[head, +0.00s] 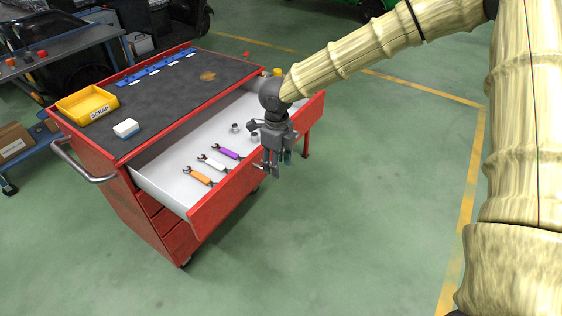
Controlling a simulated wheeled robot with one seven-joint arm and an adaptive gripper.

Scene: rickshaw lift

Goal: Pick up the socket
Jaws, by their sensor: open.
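Two small grey metal cylinders that look like sockets are in the open drawer (165,178) of the red cart. One socket (235,128) stands left of my gripper, in the clear. The other socket (254,136) is close beside my gripper, at its left edge in the picture. My gripper (272,168) is open and empty, pointing down near the drawer's red front panel. It touches neither socket as far as I can see. My gripper and wrist hide part of the drawer's right end.
The cart top (180,90) holds a yellow SCRAP bin (88,105), a white box (126,128) and a blue rail (152,68). Green floor (350,220) is clear in front.

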